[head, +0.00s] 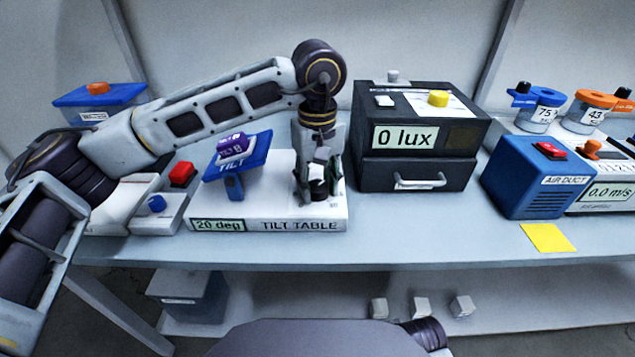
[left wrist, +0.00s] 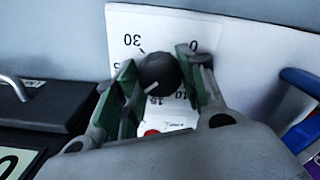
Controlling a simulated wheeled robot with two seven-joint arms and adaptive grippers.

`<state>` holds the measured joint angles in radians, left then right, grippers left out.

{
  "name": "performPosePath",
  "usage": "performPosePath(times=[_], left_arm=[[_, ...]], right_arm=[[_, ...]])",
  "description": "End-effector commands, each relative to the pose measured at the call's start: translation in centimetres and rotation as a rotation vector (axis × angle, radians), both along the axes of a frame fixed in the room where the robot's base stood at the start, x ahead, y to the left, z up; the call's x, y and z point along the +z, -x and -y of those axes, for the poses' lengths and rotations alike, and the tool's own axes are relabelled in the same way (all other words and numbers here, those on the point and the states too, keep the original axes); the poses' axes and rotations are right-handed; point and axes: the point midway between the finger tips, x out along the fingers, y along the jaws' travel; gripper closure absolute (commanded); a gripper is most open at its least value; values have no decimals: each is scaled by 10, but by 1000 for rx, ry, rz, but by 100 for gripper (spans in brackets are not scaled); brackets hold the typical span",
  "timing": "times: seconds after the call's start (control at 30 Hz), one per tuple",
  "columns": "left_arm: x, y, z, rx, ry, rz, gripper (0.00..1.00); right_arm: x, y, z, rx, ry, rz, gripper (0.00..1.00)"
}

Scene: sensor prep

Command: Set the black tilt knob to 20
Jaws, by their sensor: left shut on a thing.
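The white tilt table (head: 270,212) stands on the bench at left, and its display (head: 218,225) reads 20 deg. Its blue platform (head: 258,152) is tilted and carries a purple device (head: 234,147). The black tilt knob (left wrist: 160,70) sits on a white dial plate (left wrist: 185,28) in the left wrist view. Its white pointer line points down-left, between 15 and 30; the mark there is hidden by a finger. My left gripper (head: 320,192) reaches down over the right of the tilt table, its green-padded fingers (left wrist: 158,92) shut on the knob. My right gripper is out of view.
A black light box (head: 425,148) reading 0 lux stands right of the tilt table. A blue air duct (head: 535,180) and a yellow note (head: 547,238) are farther right. The bench's front strip is clear.

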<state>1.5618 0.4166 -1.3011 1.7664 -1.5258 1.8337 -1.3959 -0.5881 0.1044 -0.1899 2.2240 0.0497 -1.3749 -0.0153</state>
Motion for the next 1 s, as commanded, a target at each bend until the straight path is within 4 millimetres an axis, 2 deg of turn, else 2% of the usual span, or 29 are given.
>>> performPosePath(times=[0.2, 0.23, 0.4, 0.77, 1.0], left_arm=[[0, -1, 0, 3, 1, 1, 84], [0, -1, 0, 3, 1, 1, 56], [0, -1, 0, 2, 1, 1, 36], [1, 0, 0, 2, 1, 1, 36], [15, -1, 1, 2, 2, 3, 36]], right_arm=[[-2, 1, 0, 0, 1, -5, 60], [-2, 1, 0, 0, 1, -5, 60], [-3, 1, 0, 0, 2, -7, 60], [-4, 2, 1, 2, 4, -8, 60], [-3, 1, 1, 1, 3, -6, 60]])
